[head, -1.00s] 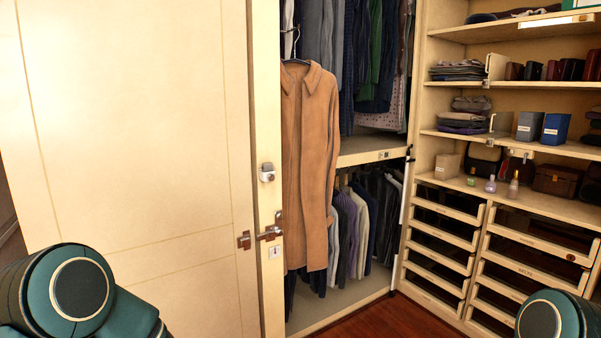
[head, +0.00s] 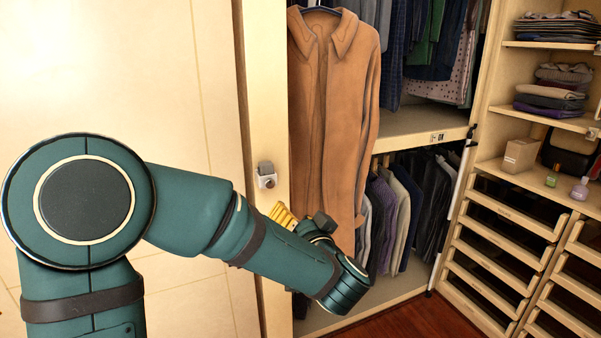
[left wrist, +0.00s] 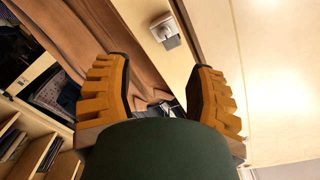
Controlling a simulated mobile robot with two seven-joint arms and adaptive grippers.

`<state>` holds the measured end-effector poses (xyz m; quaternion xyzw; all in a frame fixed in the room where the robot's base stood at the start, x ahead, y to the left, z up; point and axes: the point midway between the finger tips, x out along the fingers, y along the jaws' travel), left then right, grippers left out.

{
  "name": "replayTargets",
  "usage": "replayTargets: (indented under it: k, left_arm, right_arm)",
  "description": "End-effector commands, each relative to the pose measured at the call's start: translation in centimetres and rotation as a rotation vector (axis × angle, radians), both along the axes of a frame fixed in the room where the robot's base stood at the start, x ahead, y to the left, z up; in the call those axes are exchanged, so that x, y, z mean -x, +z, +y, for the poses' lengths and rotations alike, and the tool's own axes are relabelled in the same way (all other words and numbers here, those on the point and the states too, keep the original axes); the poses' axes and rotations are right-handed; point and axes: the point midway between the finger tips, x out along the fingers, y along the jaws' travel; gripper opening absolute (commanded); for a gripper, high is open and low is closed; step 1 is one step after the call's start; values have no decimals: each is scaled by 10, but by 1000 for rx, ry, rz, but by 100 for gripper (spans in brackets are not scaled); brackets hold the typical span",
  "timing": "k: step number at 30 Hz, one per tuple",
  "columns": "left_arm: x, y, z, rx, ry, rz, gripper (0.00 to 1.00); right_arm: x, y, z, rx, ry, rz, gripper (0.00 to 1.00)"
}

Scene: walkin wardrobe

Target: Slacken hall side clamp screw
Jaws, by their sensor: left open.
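A small grey metal clamp (head: 266,176) is fixed on the pale upright edge beside the door panel, left of the hanging brown coat. Its screw is too small to tell apart with certainty. The clamp also shows in the left wrist view (left wrist: 166,32), at the top, beyond and between the fingers. My left gripper (head: 283,214) is just below and right of the clamp in the head view, its yellow fingers partly hidden by my forearm. In the left wrist view its two ridged fingers (left wrist: 160,88) are spread apart with nothing between them. My right gripper is out of view.
The brown coat (head: 335,90) hangs close to the right of the clamp and left gripper. The pale door panel (head: 190,70) fills the left. Hanging clothes, shelves and drawers (head: 505,240) stand further right. Bare wooden floor (head: 400,318) shows at the bottom.

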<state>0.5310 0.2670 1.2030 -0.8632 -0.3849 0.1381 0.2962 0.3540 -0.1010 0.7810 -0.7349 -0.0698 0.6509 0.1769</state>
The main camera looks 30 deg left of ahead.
Motion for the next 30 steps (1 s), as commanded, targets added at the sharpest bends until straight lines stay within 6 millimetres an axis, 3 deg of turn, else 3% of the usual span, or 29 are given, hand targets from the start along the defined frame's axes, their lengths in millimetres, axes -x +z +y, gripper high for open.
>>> replayTargets:
  k: [8,24,30]
  left_arm:
    - [-5,7,14,-14,27,3,56]
    - [-69,6,89,-12,26,3,56]
    - [-82,6,104,-12,22,2,56]
  right_arm:
    - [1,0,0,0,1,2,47]
    - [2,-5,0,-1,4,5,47]
    - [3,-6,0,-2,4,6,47]
